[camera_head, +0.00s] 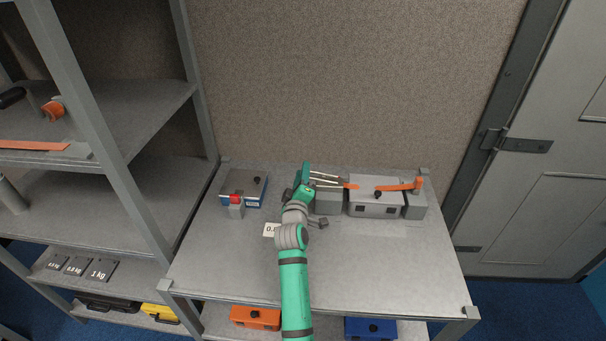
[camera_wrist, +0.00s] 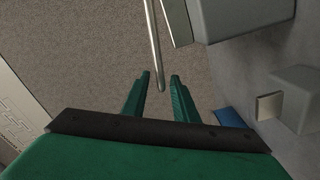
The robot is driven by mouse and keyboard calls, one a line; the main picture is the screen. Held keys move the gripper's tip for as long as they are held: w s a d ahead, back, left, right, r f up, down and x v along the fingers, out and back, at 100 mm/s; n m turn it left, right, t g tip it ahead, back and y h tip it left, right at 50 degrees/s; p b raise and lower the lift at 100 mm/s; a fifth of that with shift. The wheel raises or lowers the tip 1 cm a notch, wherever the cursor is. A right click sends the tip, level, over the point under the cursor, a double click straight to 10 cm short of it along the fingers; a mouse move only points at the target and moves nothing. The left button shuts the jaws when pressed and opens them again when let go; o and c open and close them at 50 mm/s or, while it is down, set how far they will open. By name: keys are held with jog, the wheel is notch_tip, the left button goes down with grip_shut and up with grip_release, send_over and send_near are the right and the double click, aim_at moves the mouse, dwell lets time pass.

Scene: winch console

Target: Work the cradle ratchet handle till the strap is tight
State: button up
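The ratchet handle shows as thin pale metal rods (camera_head: 326,179) reaching left from the grey cradle block (camera_head: 328,203). An orange strap (camera_head: 398,187) runs from near the rods over a grey box to an upright post at the right. My gripper (camera_head: 305,176) is at the left ends of the rods. In the wrist view its two green fingers (camera_wrist: 160,77) stand apart. One metal rod (camera_wrist: 153,45) has its end between the fingers, with gaps on both sides, so it does not look clamped. The ratchet's inner parts are too small to tell.
A grey box with a black knob (camera_head: 376,205) stands right of the cradle block. A blue-sided box (camera_head: 256,187) and a grey block with a red top (camera_head: 236,206) stand left of my arm. The table's front right (camera_head: 400,265) is clear. A shelf rack (camera_head: 120,130) stands at left.

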jog(key=s+a, duration=0.1)
jog(key=s, duration=0.9)
jog(key=shift+s+f, duration=0.15)
jog(key=shift+s, duration=0.1)
